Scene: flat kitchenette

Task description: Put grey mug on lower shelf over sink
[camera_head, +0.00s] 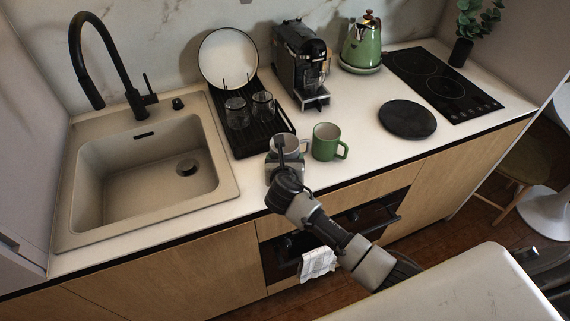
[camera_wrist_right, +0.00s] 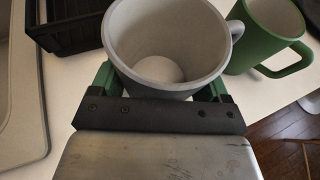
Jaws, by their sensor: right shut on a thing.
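The grey mug (camera_head: 288,145) is at the front edge of the white counter, just right of the black dish rack. My right gripper (camera_head: 286,165) is shut on it, and the arm hides much of its lower part in the head view. In the right wrist view the grey mug (camera_wrist_right: 165,45) is upright and empty between the two fingers, with its handle to the right. I cannot tell whether its base touches the counter. The sink (camera_head: 150,170) is at the left with a black tap. The lower shelf over it is not in view. My left gripper is not in view.
A green mug (camera_head: 327,142) stands close to the right of the grey mug. The black dish rack (camera_head: 262,135) holds a white plate (camera_head: 228,58) and two glasses. A coffee machine (camera_head: 301,65), a green kettle (camera_head: 363,42) and a round black plate (camera_head: 407,119) are further right.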

